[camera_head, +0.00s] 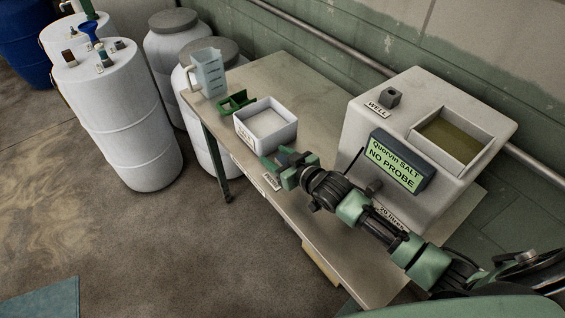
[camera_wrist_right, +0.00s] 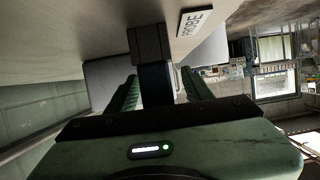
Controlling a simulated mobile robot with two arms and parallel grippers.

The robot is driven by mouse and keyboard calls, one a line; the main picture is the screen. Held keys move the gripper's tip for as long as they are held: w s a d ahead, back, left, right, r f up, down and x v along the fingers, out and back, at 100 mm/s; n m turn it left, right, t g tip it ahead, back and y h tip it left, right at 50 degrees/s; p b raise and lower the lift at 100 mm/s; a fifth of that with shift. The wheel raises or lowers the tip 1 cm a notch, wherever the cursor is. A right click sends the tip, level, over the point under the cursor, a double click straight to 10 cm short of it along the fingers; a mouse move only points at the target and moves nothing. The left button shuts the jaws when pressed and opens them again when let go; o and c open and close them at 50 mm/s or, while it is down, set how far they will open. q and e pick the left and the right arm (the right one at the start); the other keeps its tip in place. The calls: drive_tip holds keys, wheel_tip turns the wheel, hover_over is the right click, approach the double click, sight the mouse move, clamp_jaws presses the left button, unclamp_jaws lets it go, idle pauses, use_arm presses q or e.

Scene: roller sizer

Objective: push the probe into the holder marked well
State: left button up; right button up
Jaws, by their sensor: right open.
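The well holder (camera_head: 391,97) is a small dark grey block on the white machine's top, beside a WELL label (camera_head: 377,108). My right gripper (camera_head: 278,163) is open at the table's front edge, by the PROBE label. In the right wrist view its two green fingers (camera_wrist_right: 160,92) stand either side of a dark upright piece (camera_wrist_right: 155,82), which looks like the probe. It meets a wider dark block (camera_wrist_right: 150,42) at the table surface. I cannot tell if the fingers touch it. The machine's display (camera_head: 396,163) reads "Quervin SALT NO PROBE". My left gripper is out of view.
The machine (camera_head: 355,130) has an open bin (camera_head: 453,140) of brownish-green material. A white tray (camera_head: 265,124), a green holder (camera_head: 236,101) and a clear jug (camera_head: 208,73) stand on the table left of my right gripper. White drums (camera_head: 120,120) stand on the floor beyond.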

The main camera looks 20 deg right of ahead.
drive_tip(key=c, duration=1)
clamp_jaws()
wheel_tip(320, 180, up, 20)
drive_tip(key=shift+b, duration=0.3)
